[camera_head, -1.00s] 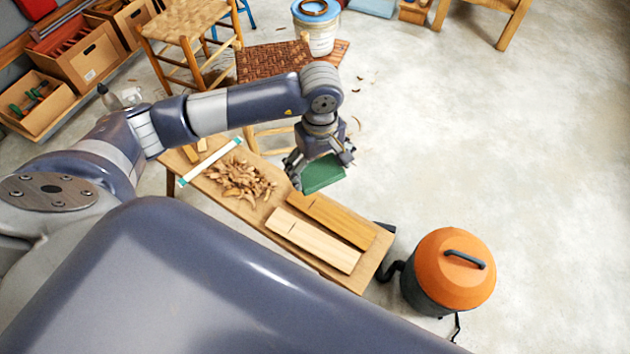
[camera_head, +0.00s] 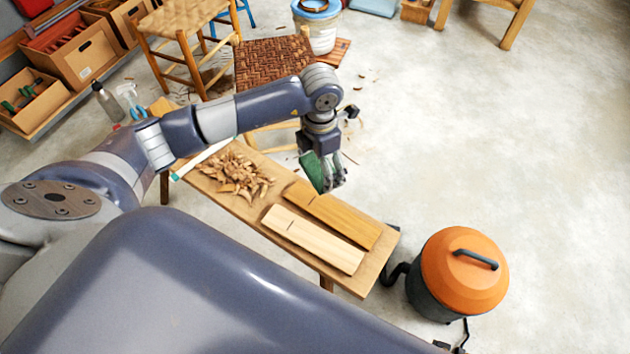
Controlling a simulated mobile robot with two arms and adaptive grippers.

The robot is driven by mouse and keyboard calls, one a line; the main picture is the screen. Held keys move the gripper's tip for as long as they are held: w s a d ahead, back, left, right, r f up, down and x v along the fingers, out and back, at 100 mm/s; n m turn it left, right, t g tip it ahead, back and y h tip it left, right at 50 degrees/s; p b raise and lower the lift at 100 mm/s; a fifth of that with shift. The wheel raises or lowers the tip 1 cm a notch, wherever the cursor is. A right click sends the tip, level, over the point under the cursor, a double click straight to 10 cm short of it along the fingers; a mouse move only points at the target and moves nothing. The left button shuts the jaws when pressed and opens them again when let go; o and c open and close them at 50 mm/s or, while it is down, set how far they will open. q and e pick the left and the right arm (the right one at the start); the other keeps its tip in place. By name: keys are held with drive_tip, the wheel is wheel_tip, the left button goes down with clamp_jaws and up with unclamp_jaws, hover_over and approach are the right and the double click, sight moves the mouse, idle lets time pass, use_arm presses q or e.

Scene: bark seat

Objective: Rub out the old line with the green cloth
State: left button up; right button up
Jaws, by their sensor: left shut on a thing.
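My left gripper (camera_head: 330,180) is shut on the green cloth (camera_head: 312,170), over the far edge of the low wooden bench (camera_head: 378,268). The cloth hangs on the left side of the fingers, close to the darker wooden board (camera_head: 345,218); I cannot tell whether it touches it. A paler board (camera_head: 312,240) lies beside it, with a short dark line (camera_head: 291,222) across it near its left end. My right gripper is not in view.
A heap of wood shavings (camera_head: 238,172) lies on the bench left of the boards. An orange-lidded shop vacuum (camera_head: 464,272) stands at the bench's right end. A woven-seat chair (camera_head: 272,62) stands behind my left arm. The floor at right is clear.

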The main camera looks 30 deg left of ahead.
use_arm(q)
drive_tip(key=w+a+f+n+b, duration=0.1)
drive_tip(key=f+n+b, duration=0.2)
drive_tip(key=n, duration=0.4)
drive_tip(key=w+a+f+n+b, duration=0.1)
drive_tip(key=f+n+b, duration=0.3)
drive_tip(key=f+n, duration=0.2)
drive_tip(key=w+a+f+n+b, duration=0.1)
drive_tip(key=f+n+b, duration=0.2)
drive_tip(key=n, duration=0.7)
drive_tip(key=shift+f, duration=0.85)
wheel_tip(320, 180, down, 2)
drive_tip(key=shift+f+b, duration=0.1)
drive_tip(key=shift+b, duration=1.1)
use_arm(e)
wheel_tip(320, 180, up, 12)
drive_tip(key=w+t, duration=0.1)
use_arm(q)
drive_tip(key=shift+f+b, duration=0.75)
drive_tip(key=shift+f, duration=0.25)
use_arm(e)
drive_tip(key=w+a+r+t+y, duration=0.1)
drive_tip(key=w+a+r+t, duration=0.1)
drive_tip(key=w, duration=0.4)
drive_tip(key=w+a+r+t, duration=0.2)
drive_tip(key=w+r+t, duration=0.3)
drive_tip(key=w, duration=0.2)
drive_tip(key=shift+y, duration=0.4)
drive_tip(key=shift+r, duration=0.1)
